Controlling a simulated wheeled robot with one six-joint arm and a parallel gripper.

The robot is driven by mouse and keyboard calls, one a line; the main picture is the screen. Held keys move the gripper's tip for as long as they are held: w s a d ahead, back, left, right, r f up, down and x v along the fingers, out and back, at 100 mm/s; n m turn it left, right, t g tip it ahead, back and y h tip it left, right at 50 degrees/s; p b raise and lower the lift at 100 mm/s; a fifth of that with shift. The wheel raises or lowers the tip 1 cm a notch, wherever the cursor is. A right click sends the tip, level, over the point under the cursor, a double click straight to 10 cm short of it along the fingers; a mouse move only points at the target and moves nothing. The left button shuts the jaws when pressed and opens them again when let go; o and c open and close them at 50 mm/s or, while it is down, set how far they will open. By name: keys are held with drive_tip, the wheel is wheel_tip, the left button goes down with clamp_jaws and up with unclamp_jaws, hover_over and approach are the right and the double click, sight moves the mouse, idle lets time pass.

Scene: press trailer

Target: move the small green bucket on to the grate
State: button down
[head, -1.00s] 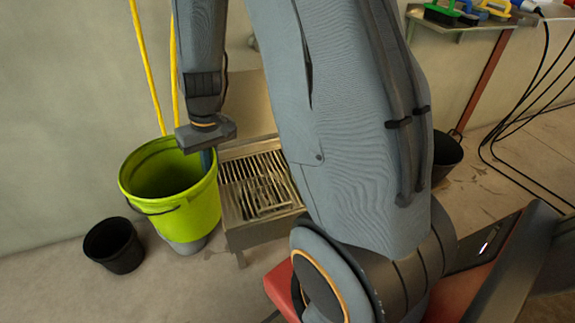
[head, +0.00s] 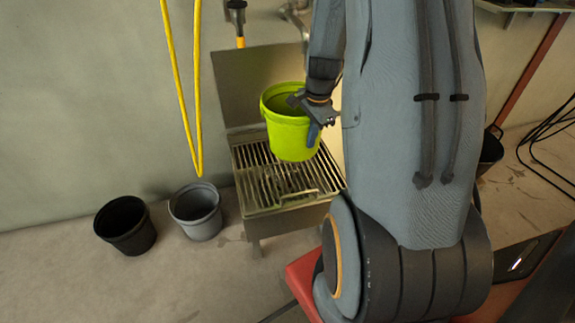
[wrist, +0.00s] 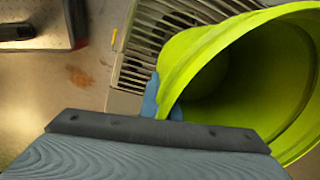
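The small lime-green bucket (head: 288,140) is upright and appears above the grate (head: 246,160) of the metal stand in the head view. I cannot tell whether its base touches the bars. My gripper (head: 314,130) is at the bucket's right side, shut on its wall near the rim. In the wrist view, my gripper's blue fingers (wrist: 164,106) pinch the wall of the bucket (wrist: 192,58), which opens towards the camera. Part of the grate (wrist: 143,45) shows beyond it; the bucket hides the rest.
A black bucket (head: 125,228) and a grey bucket (head: 198,228) stand on the floor left of the stand. A yellow hose (head: 180,90) hangs along the wall. The metal backsplash (head: 235,85) rises behind the grate. The grate's front left is bare.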

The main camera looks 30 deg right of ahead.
wheel_tip(320, 180, down, 10)
drive_tip(key=b, duration=0.3)
idle(0.3)
drive_tip(key=c, duration=2)
unclamp_jaws()
drive_tip(key=shift+f, duration=0.1)
